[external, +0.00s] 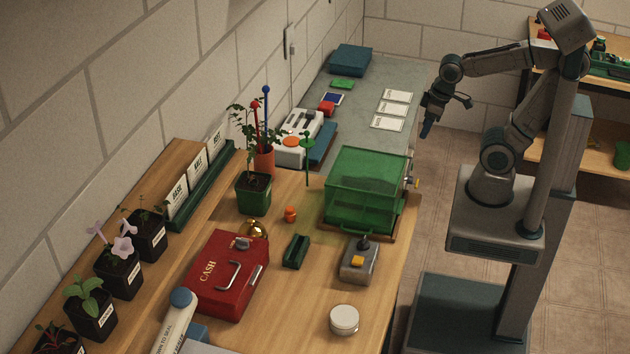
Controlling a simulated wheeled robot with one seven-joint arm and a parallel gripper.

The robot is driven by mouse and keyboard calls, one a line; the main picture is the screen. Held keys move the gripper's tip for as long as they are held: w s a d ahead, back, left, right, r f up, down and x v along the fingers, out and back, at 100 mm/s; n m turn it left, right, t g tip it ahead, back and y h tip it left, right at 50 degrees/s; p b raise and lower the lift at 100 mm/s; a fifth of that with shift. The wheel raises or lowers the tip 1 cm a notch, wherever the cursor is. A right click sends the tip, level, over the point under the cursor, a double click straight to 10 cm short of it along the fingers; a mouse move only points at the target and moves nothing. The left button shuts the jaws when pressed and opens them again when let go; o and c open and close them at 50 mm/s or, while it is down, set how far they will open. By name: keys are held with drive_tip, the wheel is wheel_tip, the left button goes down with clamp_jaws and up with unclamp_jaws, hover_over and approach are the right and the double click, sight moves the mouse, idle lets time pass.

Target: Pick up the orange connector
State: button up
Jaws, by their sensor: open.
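A small orange piece (290,214), which looks like the orange connector, stands on the wooden bench between the green plant pot and the green translucent box. It is too small to make out its shape well. My gripper (446,114) is open and empty. It hangs in the air right of the grey counter, up and to the right of the orange piece and well apart from it.
The green translucent box (366,189) stands right of the orange piece. A potted plant (253,194), a brass bell (252,229), a red cash box (225,274) and a dark green holder (296,251) are near it. A grey box (359,260) stands at the front right.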

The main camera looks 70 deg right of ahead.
idle(0.4)
drive_tip(key=w+a+r+n, duration=0.3)
drive_tip(key=w+a+r, duration=0.1)
drive_tip(key=w, duration=0.5)
drive_tip(key=n+g+y+p, duration=0.1)
drive_tip(key=n+g+p, duration=0.15)
drive_tip(key=n, duration=0.85)
hover_over(290, 208)
wheel_tip(290, 208, down, 5)
drive_tip(key=f, duration=0.2)
drive_tip(key=f+p, duration=0.1)
drive_tip(key=f, duration=0.4)
drive_tip(key=shift+s+f, duration=0.1)
drive_tip(key=shift+s, duration=0.15)
drive_tip(key=shift+w+a+f+p, duration=0.15)
drive_tip(key=shift+f+p, duration=0.4)
drive_tip(key=shift+f, duration=0.8)
drive_tip(key=shift+w+d+f+p, duration=0.1)
drive_tip(key=shift+f+p, duration=0.45)
drive_tip(key=shift+f, duration=0.8)
drive_tip(key=c, duration=1)
